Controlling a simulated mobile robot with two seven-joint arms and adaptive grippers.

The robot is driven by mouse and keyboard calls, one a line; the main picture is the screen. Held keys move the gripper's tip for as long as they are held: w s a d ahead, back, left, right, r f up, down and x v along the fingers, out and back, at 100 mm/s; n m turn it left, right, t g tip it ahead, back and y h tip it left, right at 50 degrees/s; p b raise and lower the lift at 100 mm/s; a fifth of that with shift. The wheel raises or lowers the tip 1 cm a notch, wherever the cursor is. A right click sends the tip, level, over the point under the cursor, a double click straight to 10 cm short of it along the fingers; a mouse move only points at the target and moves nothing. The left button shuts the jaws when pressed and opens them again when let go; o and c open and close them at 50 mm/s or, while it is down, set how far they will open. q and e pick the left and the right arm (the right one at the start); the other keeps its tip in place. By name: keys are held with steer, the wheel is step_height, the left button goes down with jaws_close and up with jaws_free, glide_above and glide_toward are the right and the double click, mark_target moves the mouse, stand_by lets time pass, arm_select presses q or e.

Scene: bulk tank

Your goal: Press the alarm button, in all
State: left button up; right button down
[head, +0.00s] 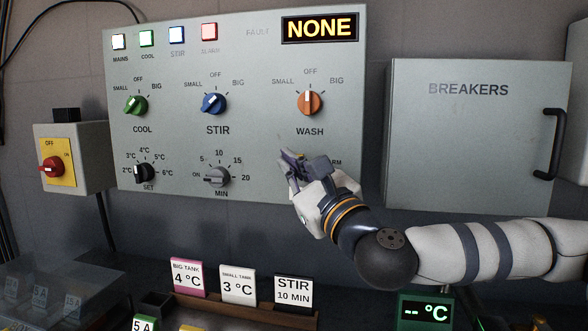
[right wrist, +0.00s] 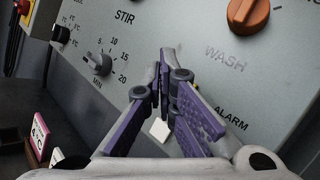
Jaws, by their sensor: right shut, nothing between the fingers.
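The grey control panel (head: 240,60) fills the wall ahead. My right gripper (head: 287,155) is in front of its lower right part, with shut, empty fingers pointing at the panel. In the right wrist view the closed purple fingers (right wrist: 166,62) point up toward the panel below WASH. The ALARM label (right wrist: 230,118) shows right of the fingers; in the head view only its end, "RM" (head: 335,162), shows. The alarm button itself is hidden behind my gripper, and I cannot tell whether the fingers touch it. My left gripper is not in view.
The orange WASH knob (head: 310,101) is above my gripper, and the MIN knob (head: 216,177) is to its left. The BREAKERS cabinet (head: 470,130) with a black handle stands right. Cards (head: 188,277) stand on a ledge below. The display (head: 320,28) reads NONE.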

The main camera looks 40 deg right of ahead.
steer(key=shift+w+d, duration=0.8)
steer(key=shift+d, duration=0.1)
steer(key=shift+d, duration=0.1)
stand_by(0.8)
steer(key=shift+w+d, duration=0.25)
steer(key=shift+w+d+b, duration=0.3)
steer(key=shift+b, duration=0.05)
stand_by(0.6)
stand_by(0.3)
steer(key=shift+s+a, duration=0.55)
steer(key=shift+a, duration=0.1)
steer(key=s+a, duration=0.3)
steer(key=shift+s+a+p, duration=0.15)
steer(key=shift+a+p, duration=0.25)
